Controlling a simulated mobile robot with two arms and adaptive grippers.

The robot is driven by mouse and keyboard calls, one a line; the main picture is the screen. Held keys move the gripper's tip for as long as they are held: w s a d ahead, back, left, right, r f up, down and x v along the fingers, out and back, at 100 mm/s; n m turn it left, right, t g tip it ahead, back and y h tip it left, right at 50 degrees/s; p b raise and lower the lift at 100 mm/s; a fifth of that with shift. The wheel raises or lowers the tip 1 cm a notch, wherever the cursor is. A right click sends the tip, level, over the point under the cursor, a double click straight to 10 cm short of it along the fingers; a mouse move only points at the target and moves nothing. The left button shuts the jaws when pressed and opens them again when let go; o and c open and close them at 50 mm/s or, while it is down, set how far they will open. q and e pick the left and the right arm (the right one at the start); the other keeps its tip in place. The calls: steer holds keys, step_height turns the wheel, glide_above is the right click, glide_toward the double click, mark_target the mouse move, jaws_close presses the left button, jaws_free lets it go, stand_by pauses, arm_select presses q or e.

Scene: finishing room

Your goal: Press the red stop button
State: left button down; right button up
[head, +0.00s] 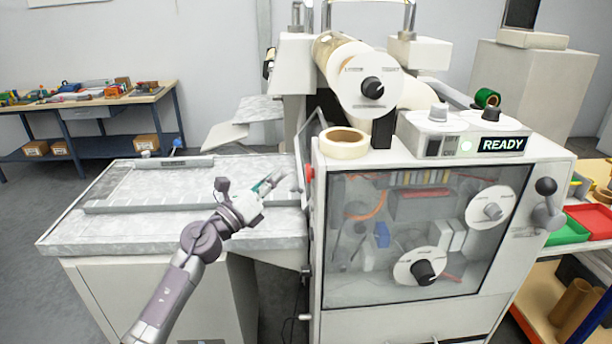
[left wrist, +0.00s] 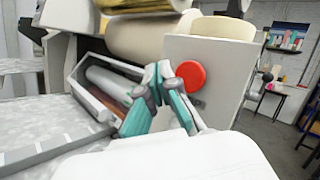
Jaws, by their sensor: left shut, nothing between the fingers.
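The red stop button (left wrist: 190,76) is a round red disc on the pale side wall of the machine in the left wrist view. In the head view only its edge (head: 309,171) shows, on the left side of the machine (head: 325,260). My left gripper (head: 283,178) is shut and empty, reaching in from the left above the machine's flat bed. In the left wrist view its teal and grey fingers (left wrist: 158,80) appear just left of the button and overlap the view close to it. I cannot tell whether they touch it. My right gripper is not in view.
The speckled flat bed (head: 75,228) lies left of the machine, with a long bar across it. A tape roll (head: 343,143) sits on the machine's top, near a lit READY display (head: 502,144). A workbench (head: 95,100) with tools stands at the back left.

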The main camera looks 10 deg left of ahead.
arm_select(q)
steer(key=shift+s+a, duration=0.15)
steer(key=shift+a, duration=0.35)
steer(key=shift+s+a, duration=0.15)
steer(key=shift+a, duration=0.35)
steer(key=a+f+n+g+y, duration=0.1)
steer(key=a+f+n+y, duration=0.15)
steer(key=f+n, duration=0.65)
steer(key=a+f+n+y, duration=0.1)
steer(key=f+n+y, duration=0.3)
steer(key=f, duration=1.2)
steer(key=s+a+f+n+g+y, duration=0.15)
steer(key=s+f+n, duration=0.35)
steer(key=f, duration=0.6)
steer(key=s+a+f+n+g+y, duration=0.1)
steer(key=s+f+n+g+y, duration=0.2)
steer(key=s+f, duration=0.6)
steer(key=s+d+f+n+g, duration=0.2)
steer(key=s+f+n+g, duration=0.7)
steer(key=s+f, duration=1.8)
steer(key=s+d+f+n+g, duration=0.1)
steer(key=s+d+n+g, duration=0.1)
steer(key=s, duration=1.6)
steer(key=shift+s+f+n+g+b, duration=0.2)
steer(key=shift+f+n+g+b, duration=0.2)
steer(key=shift+n, duration=0.7)
